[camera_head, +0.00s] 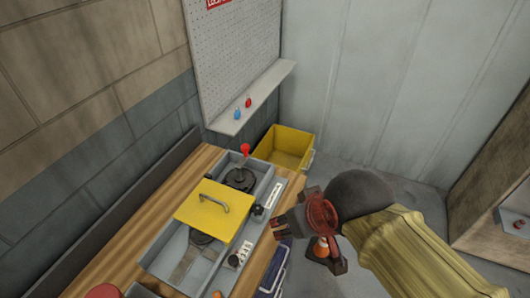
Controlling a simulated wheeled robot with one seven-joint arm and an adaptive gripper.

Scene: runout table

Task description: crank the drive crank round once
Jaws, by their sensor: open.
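The drive crank seems to be the dark round hub (240,178) in the far compartment of the grey housing, with a red knob (245,150) standing up at its far side. A crank arm between hub and knob is too small to make out clearly. My gripper (300,240) is open, to the right of and nearer than the crank, beside the housing's right edge. It is apart from the crank and I see nothing held in it. My wrist hides part of the floor behind it.
A yellow lid (213,208) with a grey handle partly covers the grey housing (160,262) on the wooden bench (110,262). A yellow bin (287,147) stands beyond. A shelf (260,98) holds small red and blue items.

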